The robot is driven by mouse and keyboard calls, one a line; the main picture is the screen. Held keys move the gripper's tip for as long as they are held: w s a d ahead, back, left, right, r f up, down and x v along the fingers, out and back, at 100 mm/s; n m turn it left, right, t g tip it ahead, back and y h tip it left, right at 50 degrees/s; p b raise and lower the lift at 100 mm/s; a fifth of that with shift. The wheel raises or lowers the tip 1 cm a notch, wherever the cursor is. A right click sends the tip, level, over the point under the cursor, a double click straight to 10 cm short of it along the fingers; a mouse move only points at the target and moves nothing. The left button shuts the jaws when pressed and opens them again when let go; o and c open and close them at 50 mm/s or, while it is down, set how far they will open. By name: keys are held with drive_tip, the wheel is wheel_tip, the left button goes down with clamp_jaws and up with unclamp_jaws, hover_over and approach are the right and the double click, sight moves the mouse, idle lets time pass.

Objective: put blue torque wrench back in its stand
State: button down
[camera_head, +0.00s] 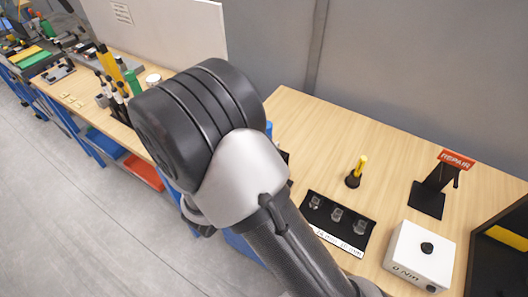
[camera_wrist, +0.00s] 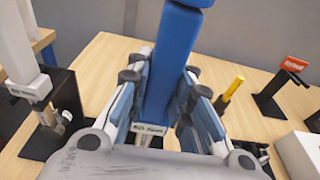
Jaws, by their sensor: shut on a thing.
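The blue torque wrench (camera_wrist: 172,58) stands roughly upright in the middle of the wrist view, with a white printed label near its lower end. My gripper (camera_wrist: 165,80) is shut on it, with blue-padded fingers on both sides. The wrench's lower end is hidden by the gripper. A black stand (camera_wrist: 66,92) is at the left of the wrist view, beside a pale grey tool (camera_wrist: 20,50) with a similar label. I cannot tell whether the blue wrench touches any stand. In the head view my arm hides the gripper; only a small blue piece (camera_head: 269,128) shows beyond it.
On the wooden bench (camera_head: 310,125) are a yellow-handled tool (camera_head: 359,170) in a black base, a black tray (camera_head: 320,222) with clear holders, a red REPAIR sign (camera_head: 457,159) and a white box (camera_head: 420,256) with a black knob. Clear bench lies towards the wall.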

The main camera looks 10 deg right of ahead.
drive_tip(key=shift+w+d+r, duration=0.1)
drive_tip(key=shift+w+d, duration=0.45)
drive_tip(key=shift+w, duration=0.2)
drive_tip(key=shift+w+d, duration=0.2)
drive_tip(key=shift+w, duration=0.05)
drive_tip(key=shift+w+d, duration=0.1)
drive_tip(key=shift+w, duration=0.05)
drive_tip(key=shift+f+b, duration=0.8)
drive_tip(key=shift+b, duration=0.05)
idle(1.3)
drive_tip(key=c, duration=1.3)
unclamp_jaws()
drive_tip(key=shift+c, duration=0.2)
drive_tip(key=shift+f, duration=0.15)
